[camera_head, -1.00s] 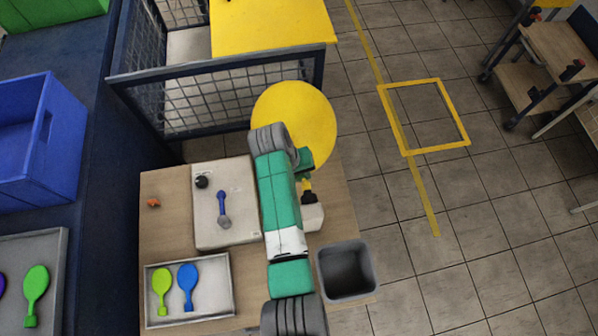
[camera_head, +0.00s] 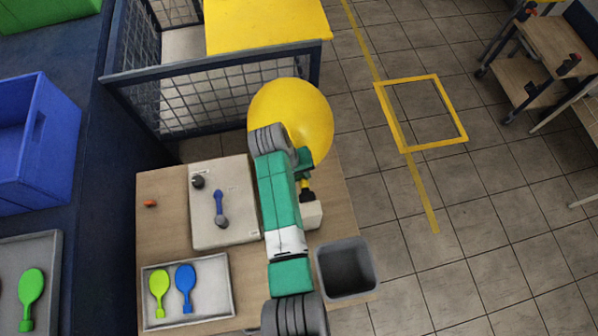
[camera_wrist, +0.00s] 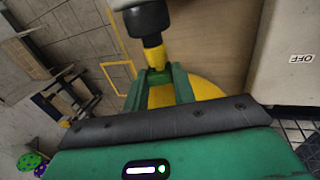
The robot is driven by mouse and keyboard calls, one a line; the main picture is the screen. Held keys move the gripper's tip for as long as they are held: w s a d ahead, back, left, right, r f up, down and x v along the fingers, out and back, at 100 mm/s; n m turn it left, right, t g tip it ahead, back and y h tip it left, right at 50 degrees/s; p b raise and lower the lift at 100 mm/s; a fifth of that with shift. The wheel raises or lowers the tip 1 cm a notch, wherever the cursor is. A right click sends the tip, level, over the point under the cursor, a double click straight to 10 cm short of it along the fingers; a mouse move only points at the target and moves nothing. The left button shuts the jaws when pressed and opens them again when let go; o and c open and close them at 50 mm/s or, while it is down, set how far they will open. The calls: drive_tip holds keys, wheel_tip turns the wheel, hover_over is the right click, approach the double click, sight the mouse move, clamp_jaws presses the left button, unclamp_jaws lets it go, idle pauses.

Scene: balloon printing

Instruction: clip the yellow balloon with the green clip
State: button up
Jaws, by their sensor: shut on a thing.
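The inflated yellow balloon (camera_head: 280,105) is at the far end of the table, beyond the end of my arm. In the wrist view its body (camera_wrist: 206,86) shows behind my fingers, and its yellow neck (camera_wrist: 154,57) reaches up to a black nozzle (camera_wrist: 147,19). My gripper (camera_wrist: 158,76) is shut on the balloon at its neck, close below the nozzle. In the head view my gripper (camera_head: 303,160) is partly covered by my own arm. I cannot make out a green clip in either view.
A machine panel (camera_head: 210,235) with a blue lever (camera_head: 219,208) and a black knob (camera_head: 199,181) lies left of my arm. A small orange piece (camera_head: 150,203) is near the left edge. A tray (camera_head: 220,302) holds flat balloons. A grey bin (camera_head: 346,290) stands right.

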drive_tip(key=shift+d+f, duration=0.1)
drive_tip(key=shift+f, duration=0.25)
idle(0.6)
drive_tip(key=o, duration=0.9)
drive_tip(key=p+v, duration=0.8)
drive_tip(key=v, duration=0.1)
